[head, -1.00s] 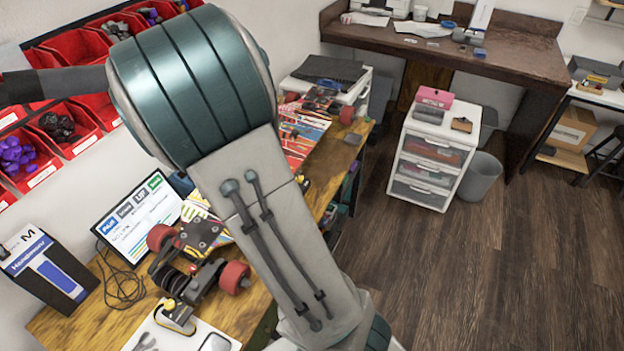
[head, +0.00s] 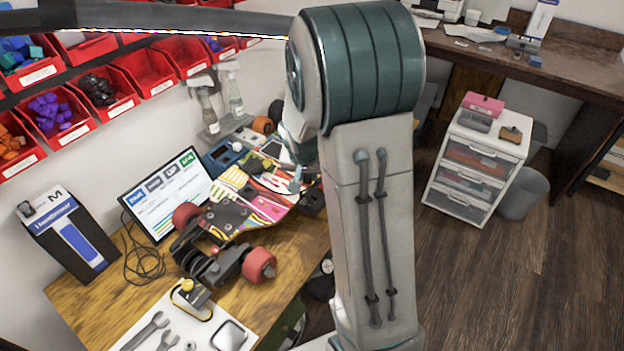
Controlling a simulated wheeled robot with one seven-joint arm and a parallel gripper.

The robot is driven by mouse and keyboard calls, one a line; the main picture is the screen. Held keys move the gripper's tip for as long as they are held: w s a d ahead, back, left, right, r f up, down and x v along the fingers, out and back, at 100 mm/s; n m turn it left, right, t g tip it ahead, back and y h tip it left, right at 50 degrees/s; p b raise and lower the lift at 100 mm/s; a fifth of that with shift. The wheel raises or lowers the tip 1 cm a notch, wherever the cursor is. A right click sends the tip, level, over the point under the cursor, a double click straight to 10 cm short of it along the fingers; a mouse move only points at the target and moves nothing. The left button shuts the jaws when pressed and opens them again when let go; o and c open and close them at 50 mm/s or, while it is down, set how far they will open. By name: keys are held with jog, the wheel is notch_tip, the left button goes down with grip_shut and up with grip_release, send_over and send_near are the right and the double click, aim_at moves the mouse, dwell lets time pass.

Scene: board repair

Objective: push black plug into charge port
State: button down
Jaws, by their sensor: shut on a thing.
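The electric skateboard (head: 268,207) lies wheels up on the wooden workbench, its brightly patterned deck running back behind my arm. Its red wheels (head: 259,265) and dark truck are at the near end. I cannot make out the black plug or the charge port. My arm's upright link covers the right part of the board, and a pale part of my arm reaches down behind it over the deck's far end. My gripper cannot be made out and seems hidden behind my arm.
A screen (head: 165,195) and a dark box (head: 68,233) stand at the bench's left. Wrenches (head: 146,330) lie on a white mat at the front, with a yellow-and-grey tool (head: 190,297) by it. Red bins (head: 118,82) line the wall. A drawer unit (head: 475,150) stands right, beside open floor.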

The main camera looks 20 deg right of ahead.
aim_at(311, 184)
jog(key=shift+w+d+f+m+b, duration=0.15)
jog(key=shift+d+f+m+b, duration=0.15)
jog(key=shift+d+m, duration=0.3)
jog(key=shift+f+b, duration=1)
jog(key=shift+f, duration=0.85)
jog(key=shift+f+b, duration=0.75)
jog(key=shift+b, duration=0.25)
jog(key=shift+b, duration=0.5)
jog(key=shift+f+b, duration=0.95)
jog(key=shift+b, duration=0.6)
dwell(0.9)
jog(key=c, duration=0.9)
grip_release()
jog(key=shift+r, duration=0.25)
